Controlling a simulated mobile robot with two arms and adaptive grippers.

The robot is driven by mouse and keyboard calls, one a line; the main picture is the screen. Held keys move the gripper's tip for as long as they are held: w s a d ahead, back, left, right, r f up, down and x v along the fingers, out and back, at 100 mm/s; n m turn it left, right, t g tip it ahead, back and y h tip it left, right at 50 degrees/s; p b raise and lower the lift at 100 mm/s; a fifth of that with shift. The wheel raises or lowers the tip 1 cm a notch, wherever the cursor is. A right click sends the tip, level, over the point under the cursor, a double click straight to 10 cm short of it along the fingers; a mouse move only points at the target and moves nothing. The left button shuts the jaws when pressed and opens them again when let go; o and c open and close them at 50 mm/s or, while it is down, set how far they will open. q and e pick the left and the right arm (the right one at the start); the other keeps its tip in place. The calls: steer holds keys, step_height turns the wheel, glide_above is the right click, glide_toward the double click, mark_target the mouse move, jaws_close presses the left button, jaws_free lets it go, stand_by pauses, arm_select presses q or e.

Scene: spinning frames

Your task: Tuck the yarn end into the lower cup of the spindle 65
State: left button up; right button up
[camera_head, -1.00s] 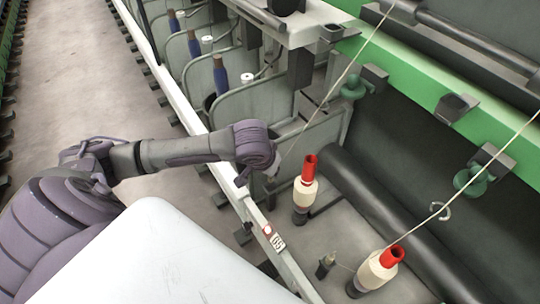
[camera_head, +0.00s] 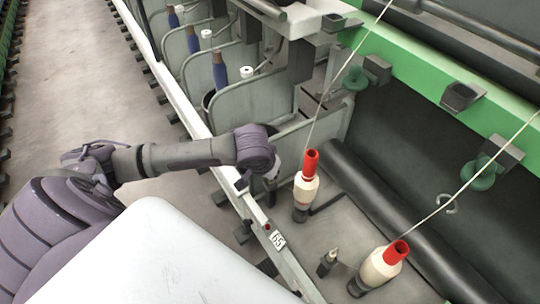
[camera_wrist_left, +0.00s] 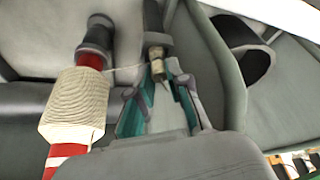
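The near spindle carries a cream yarn bobbin (camera_head: 305,188) on a red tube; it also shows in the left wrist view (camera_wrist_left: 75,105). Beside it, in the left wrist view, stands a short dark post with a tan, yarn-like band (camera_wrist_left: 157,64). A thin yarn strand (camera_wrist_left: 125,69) runs from the bobbin towards that band. My left gripper (camera_wrist_left: 160,82) has its teal-padded fingers apart around the post's tip; they seem empty. In the head view its fingers are mostly hidden behind my wrist, left of the bobbin. A number tag (camera_head: 277,241) is on the rail. My right gripper is out of view.
A second bobbin (camera_head: 380,266) stands at front right with a small dark post (camera_head: 327,262) beside it. A black roller (camera_head: 385,205) lies behind. Grey dividers (camera_head: 265,100) separate the stations. Green guides (camera_head: 478,174) hang from the green beam (camera_head: 430,75).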

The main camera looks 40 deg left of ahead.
arm_select(q)
steer(key=o, duration=0.5)
steer(key=shift+c, duration=0.2)
steer(key=v, duration=1.2)
